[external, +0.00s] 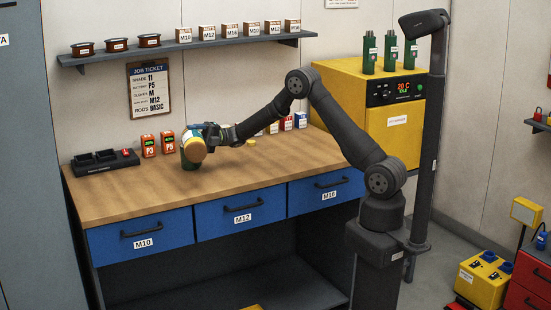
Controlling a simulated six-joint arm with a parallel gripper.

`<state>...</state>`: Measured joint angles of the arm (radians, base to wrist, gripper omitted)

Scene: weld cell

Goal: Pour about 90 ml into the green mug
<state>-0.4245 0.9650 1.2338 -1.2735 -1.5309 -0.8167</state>
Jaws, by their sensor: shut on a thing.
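My gripper (207,132) is over the left half of the wooden bench and is shut on a tilted container (195,150). The container has a tan, rounded end facing the camera and a pale band with some yellow behind it. A dark green mug (188,163) stands on the bench directly below and partly behind the container. The container hides the mug's rim and opening. I cannot see any stream or the level in the mug, and cannot tell whether the two touch.
On the wooden bench (130,195), a black charger tray (104,162) and red batteries (148,146) stand left of the mug. Small coloured boxes (286,123) and a yellow lid-like disc (251,143) lie to the right. The bench front is clear.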

